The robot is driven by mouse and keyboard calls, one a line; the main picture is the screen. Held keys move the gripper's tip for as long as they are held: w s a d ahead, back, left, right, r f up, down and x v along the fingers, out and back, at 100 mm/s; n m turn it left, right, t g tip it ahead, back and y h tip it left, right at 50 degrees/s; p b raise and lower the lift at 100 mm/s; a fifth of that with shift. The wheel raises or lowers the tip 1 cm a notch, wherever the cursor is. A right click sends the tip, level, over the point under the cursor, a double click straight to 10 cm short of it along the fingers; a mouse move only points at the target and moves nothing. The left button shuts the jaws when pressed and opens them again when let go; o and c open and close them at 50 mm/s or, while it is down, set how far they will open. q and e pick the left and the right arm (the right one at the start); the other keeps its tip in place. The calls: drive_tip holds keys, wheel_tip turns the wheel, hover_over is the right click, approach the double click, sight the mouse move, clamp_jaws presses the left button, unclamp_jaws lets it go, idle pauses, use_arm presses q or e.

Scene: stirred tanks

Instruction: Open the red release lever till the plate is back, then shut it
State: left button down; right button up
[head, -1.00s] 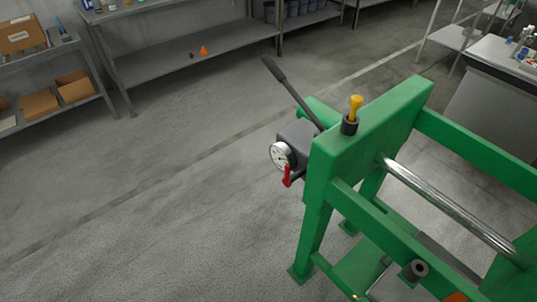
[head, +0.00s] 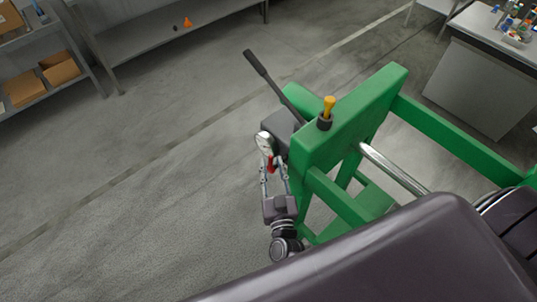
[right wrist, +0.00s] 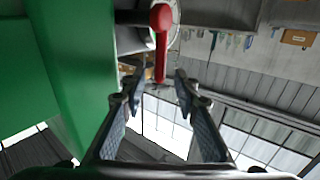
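The red release lever (head: 270,163) hangs on the side of the green press frame (head: 345,125), just below the white gauge (head: 264,142). In the right wrist view the lever (right wrist: 161,45) points down, its lower end between the fingertips. My right gripper (head: 269,164) is at the lever with its fingers apart. In the wrist view the gripper (right wrist: 159,82) shows a gap on both sides of the lever. My left gripper is not in view. The plate cannot be made out; my dark arm hides the lower part of the press.
A long dark pump handle (head: 270,82) rises behind the gauge. A yellow-handled piece (head: 328,106) stands on the frame top. Shelving (head: 150,35) with boxes is at the back left, a workbench (head: 490,70) at the right. The floor left of the press is clear.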

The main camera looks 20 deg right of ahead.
sight(271, 160)
drive_tip(key=shift+x, duration=1.7)
clamp_jaws()
